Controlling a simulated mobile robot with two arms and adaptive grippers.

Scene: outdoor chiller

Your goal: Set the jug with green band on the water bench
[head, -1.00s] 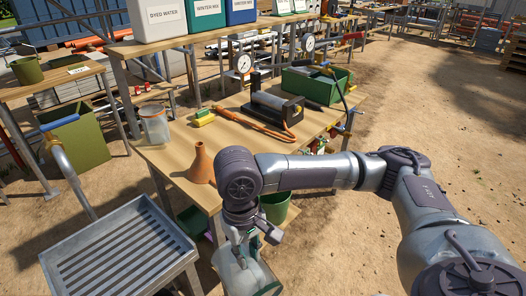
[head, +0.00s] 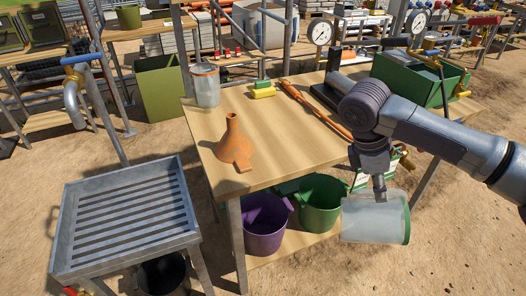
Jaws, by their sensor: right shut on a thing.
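The jug with green band (head: 372,217) is clear and lies on its side in the air, with its green band (head: 406,222) at the right end. My right gripper (head: 380,192) is shut on it from above; the fingertips are partly hidden. The jug hangs beyond the front right edge of a wooden bench (head: 290,150), apart from its top. A slatted metal stand (head: 180,215) with a tap (head: 73,100) stands to the left. No label shows which of these is the water bench. My left gripper is out of view.
An orange funnel (head: 233,145) and a clear jug with an orange band (head: 206,88) stand on the wooden bench. A hand pump and a green crate (head: 408,78) are at its back right. Purple (head: 264,222) and green (head: 319,204) buckets sit below. The front middle top is clear.

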